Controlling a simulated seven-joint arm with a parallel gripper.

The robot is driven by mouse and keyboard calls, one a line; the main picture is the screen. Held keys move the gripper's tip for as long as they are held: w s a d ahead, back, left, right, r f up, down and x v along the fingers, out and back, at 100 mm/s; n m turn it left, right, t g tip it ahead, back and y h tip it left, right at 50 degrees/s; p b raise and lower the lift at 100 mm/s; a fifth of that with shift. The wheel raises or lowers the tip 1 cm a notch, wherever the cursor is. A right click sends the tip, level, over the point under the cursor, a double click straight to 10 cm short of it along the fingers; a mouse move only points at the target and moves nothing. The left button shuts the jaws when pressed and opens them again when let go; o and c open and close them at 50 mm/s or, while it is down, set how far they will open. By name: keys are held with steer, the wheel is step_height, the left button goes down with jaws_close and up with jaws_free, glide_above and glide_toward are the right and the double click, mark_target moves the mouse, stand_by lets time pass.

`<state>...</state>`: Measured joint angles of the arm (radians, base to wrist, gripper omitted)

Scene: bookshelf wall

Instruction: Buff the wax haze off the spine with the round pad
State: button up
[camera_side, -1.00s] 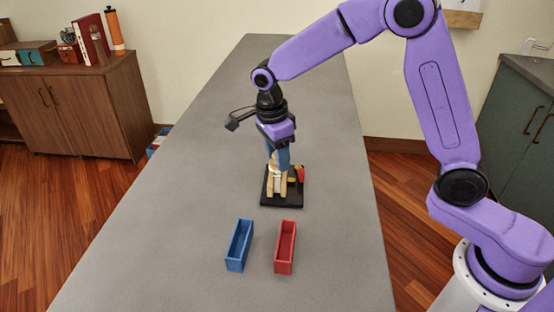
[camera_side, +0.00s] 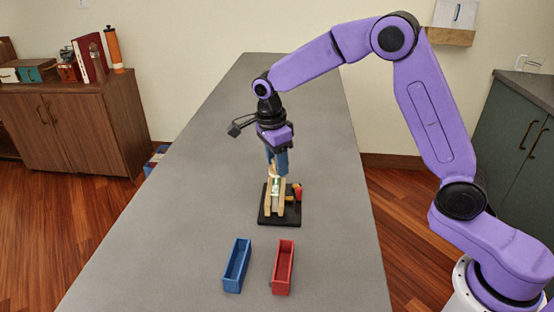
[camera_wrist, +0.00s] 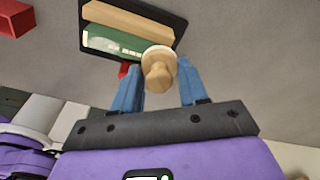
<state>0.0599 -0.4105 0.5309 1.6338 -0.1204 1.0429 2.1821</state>
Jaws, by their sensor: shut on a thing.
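A green book spine (camera_wrist: 112,42) lies between pale wooden blocks on a black base (camera_wrist: 181,22) in the wrist view. A pale hazy patch covers the spine's left end; light lettering shows beside it. In the side view the wooden holder (camera_side: 268,204) stands on the table with the spine (camera_side: 276,183) between its blocks. My gripper (camera_wrist: 159,78) is shut on the tan round pad (camera_wrist: 158,63), its blue fingers on either side of the knob. The pad overlaps the spine's right end in the wrist view; I cannot tell whether they touch. My gripper (camera_side: 277,163) is above the holder.
A blue bin (camera_side: 236,266) and a red bin (camera_side: 284,268) stand in front of the holder. Small red and yellow things (camera_side: 297,192) are at the holder's right side. The grey table (camera_side: 190,215) is clear to both sides.

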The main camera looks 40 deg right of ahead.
steer(key=shift+s+a, duration=3.4)
steer(key=shift+s, duration=0.15)
step_height(320, 180, up, 8)
steer(key=shift+d, duration=0.1)
